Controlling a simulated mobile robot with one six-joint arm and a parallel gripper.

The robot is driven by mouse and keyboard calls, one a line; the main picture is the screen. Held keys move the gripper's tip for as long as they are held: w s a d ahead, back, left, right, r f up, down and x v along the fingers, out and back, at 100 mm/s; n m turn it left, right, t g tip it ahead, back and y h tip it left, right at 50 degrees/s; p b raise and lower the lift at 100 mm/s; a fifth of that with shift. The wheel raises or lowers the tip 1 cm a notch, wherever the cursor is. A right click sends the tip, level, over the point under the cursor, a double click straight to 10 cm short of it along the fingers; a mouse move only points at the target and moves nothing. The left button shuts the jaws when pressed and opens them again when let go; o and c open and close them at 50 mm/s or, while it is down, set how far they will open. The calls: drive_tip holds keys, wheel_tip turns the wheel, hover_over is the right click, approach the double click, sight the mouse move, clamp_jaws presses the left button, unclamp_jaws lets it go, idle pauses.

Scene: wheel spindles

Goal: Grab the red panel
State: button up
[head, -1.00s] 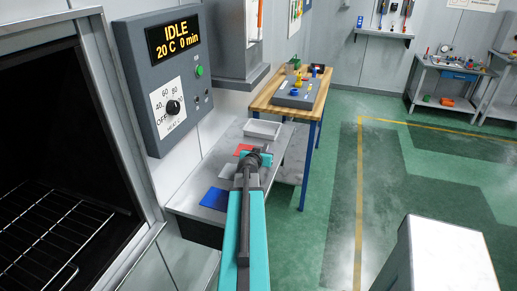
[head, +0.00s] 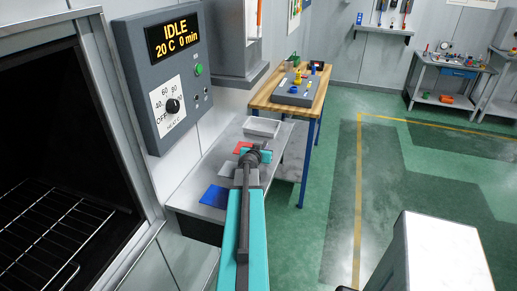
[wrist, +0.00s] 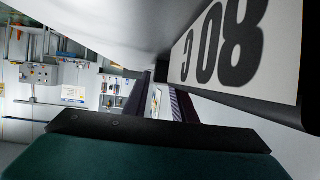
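The red panel (head: 243,147) lies on the grey metal bench beside the oven, just beyond the end of my arm, which partly covers it in the head view. A blue panel (head: 216,197) lies nearer on the same bench, and a pale grey panel (head: 229,172) lies between them. The red panel does not show in the wrist view.
The oven (head: 55,190) and its control box (head: 170,85) stand at left. A white tray (head: 262,127) sits at the bench's far end. A wooden table (head: 262,97) with coloured parts stands beyond. A large "80 C" label (wrist: 235,45) is close in the wrist view.

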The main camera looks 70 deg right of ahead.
clamp_jaws()
drive_tip(key=shift+r, duration=0.1)
